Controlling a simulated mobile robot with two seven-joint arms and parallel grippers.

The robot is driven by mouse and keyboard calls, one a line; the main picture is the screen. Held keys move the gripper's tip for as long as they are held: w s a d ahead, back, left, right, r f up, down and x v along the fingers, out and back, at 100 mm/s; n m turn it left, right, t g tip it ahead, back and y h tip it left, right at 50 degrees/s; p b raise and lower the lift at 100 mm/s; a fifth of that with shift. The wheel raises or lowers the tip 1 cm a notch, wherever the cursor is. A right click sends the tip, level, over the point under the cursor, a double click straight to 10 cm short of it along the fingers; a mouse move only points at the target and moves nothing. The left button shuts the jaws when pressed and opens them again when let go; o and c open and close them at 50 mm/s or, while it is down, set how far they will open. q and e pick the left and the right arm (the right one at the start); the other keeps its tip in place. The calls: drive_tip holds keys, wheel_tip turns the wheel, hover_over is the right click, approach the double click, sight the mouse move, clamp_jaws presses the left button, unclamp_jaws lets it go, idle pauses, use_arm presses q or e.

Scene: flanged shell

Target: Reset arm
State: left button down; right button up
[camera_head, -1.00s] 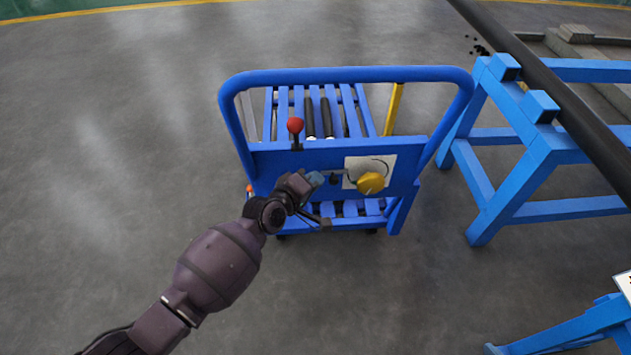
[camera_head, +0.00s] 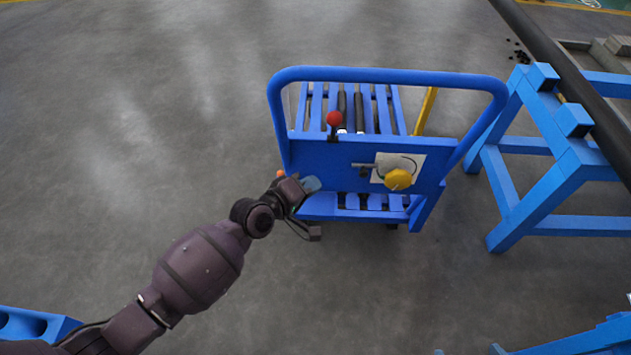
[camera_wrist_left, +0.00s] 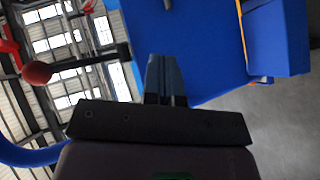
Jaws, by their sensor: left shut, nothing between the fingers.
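My left arm comes in from the lower left in the head view. Its gripper (camera_head: 313,184) is at the left part of the blue cart's panel (camera_head: 312,154), in front of it; whether it touches the panel I cannot tell. In the left wrist view the fingers (camera_wrist_left: 163,78) are together with nothing between them. The lever's red ball also shows in the left wrist view (camera_wrist_left: 37,73). My right gripper is not in view.
A blue trestle (camera_head: 545,150) bearing a long dark pipe (camera_head: 570,88) stands to the right of the cart. A blue part with round holes (camera_head: 35,325) is at the lower left. The grey floor left of the cart is clear.

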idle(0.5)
use_arm(q)
drive_tip(key=s+a+r+m+t+y+p, duration=0.3)
drive_tip(key=s+a+r+m+y, duration=0.1)
drive_tip(key=s+a+r+m, duration=0.4)
drive_tip(key=s+a+f+g+y+p, duration=0.1)
drive_tip(key=s+a+y+p, duration=0.1)
drive_tip(key=s+a, duration=0.3)
drive_tip(key=s+a+f+g+y+p, duration=0.1)
drive_tip(key=s+a, duration=0.4)
drive_tip(key=s, duration=0.6)
drive_tip(key=s+a+f+y+p, duration=0.2)
drive_tip(key=s+a, duration=0.3)
drive_tip(key=s, duration=0.4)
drive_tip(key=shift+a+f+n+g+y+p, duration=0.3)
drive_tip(key=shift+f+g+y+p, duration=0.1)
drive_tip(key=shift+f+y, duration=0.15)
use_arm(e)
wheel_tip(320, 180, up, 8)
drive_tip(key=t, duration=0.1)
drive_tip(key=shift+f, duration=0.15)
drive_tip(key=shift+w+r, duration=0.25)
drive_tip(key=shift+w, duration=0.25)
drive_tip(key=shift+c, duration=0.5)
